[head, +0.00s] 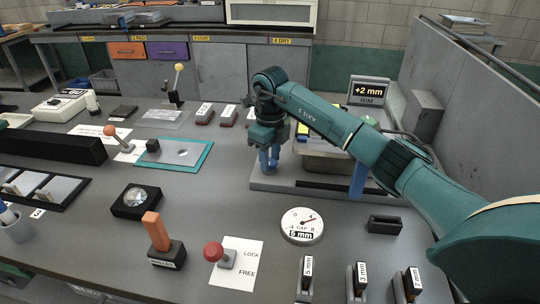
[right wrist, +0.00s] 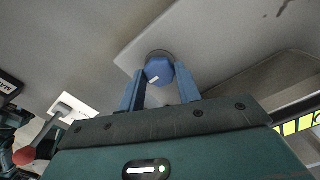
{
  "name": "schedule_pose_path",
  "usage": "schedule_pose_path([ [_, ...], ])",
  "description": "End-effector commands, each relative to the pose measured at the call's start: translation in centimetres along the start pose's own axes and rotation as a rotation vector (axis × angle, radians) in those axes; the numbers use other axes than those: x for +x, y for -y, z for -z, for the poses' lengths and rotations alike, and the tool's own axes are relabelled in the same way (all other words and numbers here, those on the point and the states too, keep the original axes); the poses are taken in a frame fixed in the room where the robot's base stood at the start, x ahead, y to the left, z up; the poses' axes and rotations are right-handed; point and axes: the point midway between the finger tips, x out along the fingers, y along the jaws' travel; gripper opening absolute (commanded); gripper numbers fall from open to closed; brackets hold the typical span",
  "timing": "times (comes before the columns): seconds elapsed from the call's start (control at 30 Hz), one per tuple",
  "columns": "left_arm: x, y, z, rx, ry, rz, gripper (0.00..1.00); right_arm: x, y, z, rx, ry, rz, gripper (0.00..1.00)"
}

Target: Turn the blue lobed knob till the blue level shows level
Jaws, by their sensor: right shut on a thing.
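The blue lobed knob (right wrist: 159,71) sits at the corner of a pale plate in the right wrist view, with a small white mark on its face. My right gripper (head: 268,160) is shut on it, with one blue finger on either side. In the head view the gripper mostly hides the knob. My left gripper is not in view.
A grey basin (head: 322,165) stands on a pale base, beside a blue post (head: 358,180). A sign (head: 368,91) behind reads "+2 mm RIM". A round dial (head: 302,226) and a red-knobbed lever (head: 214,252) are nearer. My right arm crosses above the basin.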

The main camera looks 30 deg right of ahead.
Motion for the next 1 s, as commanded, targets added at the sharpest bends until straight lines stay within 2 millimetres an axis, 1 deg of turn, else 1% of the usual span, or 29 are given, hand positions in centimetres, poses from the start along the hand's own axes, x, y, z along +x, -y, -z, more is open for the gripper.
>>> schedule_pose_path([
  [0.17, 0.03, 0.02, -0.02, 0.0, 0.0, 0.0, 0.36, -0.03, 0.02, 0.0, -0.015, 0.0, 0.0, 0.11],
  [0.37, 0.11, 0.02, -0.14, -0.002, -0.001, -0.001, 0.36, -0.05, 0.09, 0.03, -0.087, 0.0, 0.002, 0.11],
  [0.57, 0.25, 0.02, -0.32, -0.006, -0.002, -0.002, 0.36, -0.03, 0.09, 0.0, -0.234, 0.0, 0.002, 0.11],
  [1.0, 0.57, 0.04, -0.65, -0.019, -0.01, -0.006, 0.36, 0.03, 0.07, -0.01, -0.65, 0.001, 0.001, 0.11],
])
